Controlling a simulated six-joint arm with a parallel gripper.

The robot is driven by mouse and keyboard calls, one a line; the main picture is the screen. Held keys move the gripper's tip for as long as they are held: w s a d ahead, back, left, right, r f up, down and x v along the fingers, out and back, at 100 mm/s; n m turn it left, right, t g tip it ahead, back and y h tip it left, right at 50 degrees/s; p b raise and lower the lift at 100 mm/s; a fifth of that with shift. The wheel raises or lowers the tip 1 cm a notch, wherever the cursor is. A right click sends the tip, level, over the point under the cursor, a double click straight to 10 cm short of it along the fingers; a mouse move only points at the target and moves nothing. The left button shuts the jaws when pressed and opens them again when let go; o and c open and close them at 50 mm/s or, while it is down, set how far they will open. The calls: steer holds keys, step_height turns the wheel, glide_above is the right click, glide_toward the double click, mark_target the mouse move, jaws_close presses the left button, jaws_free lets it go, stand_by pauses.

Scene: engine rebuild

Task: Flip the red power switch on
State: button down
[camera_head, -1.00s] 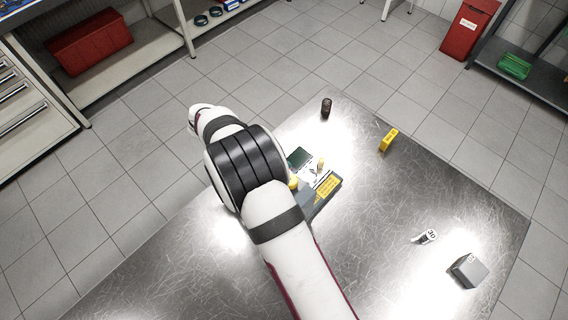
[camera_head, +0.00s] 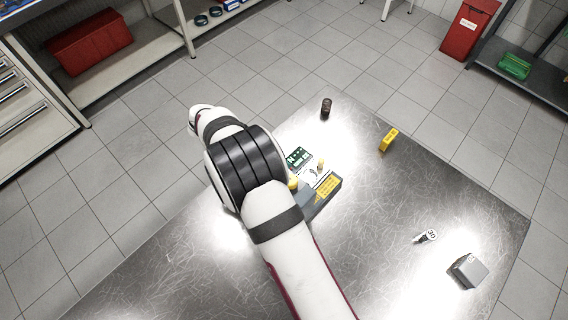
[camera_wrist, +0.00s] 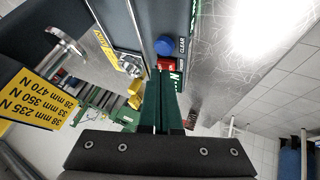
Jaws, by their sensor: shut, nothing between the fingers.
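The red power switch (camera_wrist: 167,63) shows in the wrist view on a dark panel (camera_wrist: 158,15), just below a blue button (camera_wrist: 165,45) labelled CLEAR. My gripper (camera_wrist: 165,82) is shut and empty, its fingertips right at the red switch; I cannot tell if they touch it. The fingers cover part of the area below the switch. In the head view the tester (camera_head: 320,199) stands on the table partly behind my arm, with a lit green display (camera_head: 299,157) showing pale characters. The switch cannot be made out there, and my fingers are hidden.
A yellow chart (camera_wrist: 37,97) with mm and N values is on the tester. The metal table (camera_head: 390,220) also holds a dark cylinder (camera_head: 326,107), a yellow block (camera_head: 388,139), a small black-and-white part (camera_head: 424,237) and a grey box (camera_head: 469,270). The table's right side is mostly open.

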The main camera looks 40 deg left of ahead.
steer(key=shift+d+r, duration=0.1)
steer(key=shift+r, duration=0.45)
steer(key=shift+r, duration=0.1)
steer(key=shift+d+r, duration=0.25)
steer(key=shift+r, duration=0.95)
steer(key=shift+d+r, duration=0.2)
steer(key=shift+r, duration=1)
steer(key=w+d+r+m+g+y, duration=0.1)
steer(key=w+d+r+y, duration=0.15)
steer(key=d+r, duration=0.85)
steer(key=w+d+r+m+g+y, duration=0.1)
steer(key=d+r+g+y, duration=0.15)
steer(key=d+r, duration=0.8)
steer(key=s+d+f+m+t+y, duration=0.15)
steer(key=s+d+t, duration=0.4)
steer(key=d, duration=0.65)
steer(key=s+f+g, duration=0.8)
steer(key=s, duration=0.2)
steer(key=shift+s+d+m, duration=0.2)
steer(key=shift+s+m, duration=0.1)
steer(key=shift+m, duration=0.15)
